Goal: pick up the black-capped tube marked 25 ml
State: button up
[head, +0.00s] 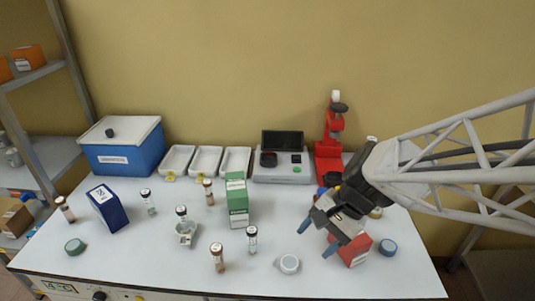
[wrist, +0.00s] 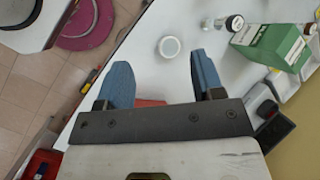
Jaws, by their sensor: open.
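Three tubes with dark, black-looking caps stand on the table in the head view: one at the left (head: 149,203), one near the middle (head: 183,220) by a small clear dish, and one in front of the green box (head: 252,241). Their markings are too small to read, so I cannot tell which says 25 ml. In the wrist view a dark-capped tube (wrist: 234,22) shows beside the green box. My gripper (head: 316,240) is open and empty over the right side of the table; its blue fingers also show in the wrist view (wrist: 158,62). No tube is between them.
A green box (head: 237,203), a blue box (head: 107,208), a round white container (head: 288,264) and a red box (head: 357,250) under my gripper are nearby obstacles. Trays (head: 206,160) and a red microscope-like device (head: 330,150) line the back.

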aim_at(256, 229)
jog(key=w+a+f+m+y, duration=0.2)
jog(key=w+a+m, duration=0.1)
jog(key=w+a+f+m+y, duration=0.2)
jog(key=w+a, duration=0.1)
jog(key=w+a+f+m+y, duration=0.2)
jog(key=w+f+m, duration=0.1)
jog(key=shift+a+m+y, duration=0.3)
jog(key=shift+a, duration=0.1)
jog(key=shift+w+a+f+m+y, duration=0.3)
jog(key=shift+w+f+m, duration=0.1)
jog(key=shift+m, duration=0.1)
jog(key=shift+x, duration=1.25)
jog(key=shift+a, duration=0.2)
jog(key=shift+x, duration=2.45)
jog(key=shift+c, duration=0.3)
grip_shut()
